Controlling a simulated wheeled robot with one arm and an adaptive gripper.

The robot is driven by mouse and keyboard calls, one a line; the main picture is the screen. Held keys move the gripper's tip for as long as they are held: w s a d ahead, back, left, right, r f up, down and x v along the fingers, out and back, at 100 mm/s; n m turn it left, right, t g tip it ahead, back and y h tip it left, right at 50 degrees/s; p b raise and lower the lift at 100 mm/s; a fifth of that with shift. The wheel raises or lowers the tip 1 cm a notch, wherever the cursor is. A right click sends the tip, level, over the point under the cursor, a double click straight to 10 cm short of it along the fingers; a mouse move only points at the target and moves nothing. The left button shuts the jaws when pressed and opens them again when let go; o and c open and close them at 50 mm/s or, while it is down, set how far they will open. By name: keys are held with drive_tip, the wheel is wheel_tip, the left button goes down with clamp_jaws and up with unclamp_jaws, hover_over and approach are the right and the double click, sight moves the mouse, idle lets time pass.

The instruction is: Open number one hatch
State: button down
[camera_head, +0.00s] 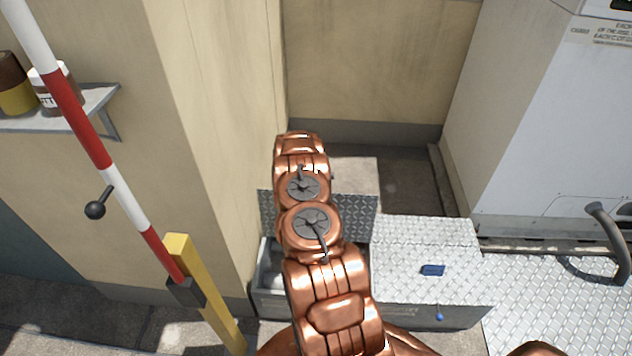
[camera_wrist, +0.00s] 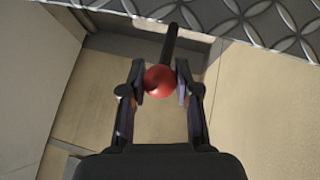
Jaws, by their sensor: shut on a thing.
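In the head view, a low metal box (camera_head: 415,312) has two diamond-plate lids. The left lid (camera_head: 362,212) stands raised at the back, and part of the open compartment shows below it. The right lid (camera_head: 410,245) lies flat and shut, with a blue plate (camera_head: 433,270) on top and a small blue knob at its front. I cannot read any number. In the wrist view, my gripper (camera_wrist: 160,80) is shut on a red ball knob (camera_wrist: 159,82) on a dark rod, close to a diamond-plate edge (camera_wrist: 265,25). My arm hides the gripper and red knob in the head view.
A tan wall (camera_head: 215,100) rises close on the left. A red-and-white barrier pole (camera_head: 100,150) and a yellow post (camera_head: 205,290) stand front left. A grey condenser cabinet (camera_head: 560,130) and a curved grey pipe (camera_head: 608,235) are on the right.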

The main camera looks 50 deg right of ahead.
drive_tip(key=shift+d, duration=0.1)
drive_tip(key=c, duration=0.8)
unclamp_jaws()
drive_tip(key=v, duration=1.2)
drive_tip(key=shift+s, duration=0.1)
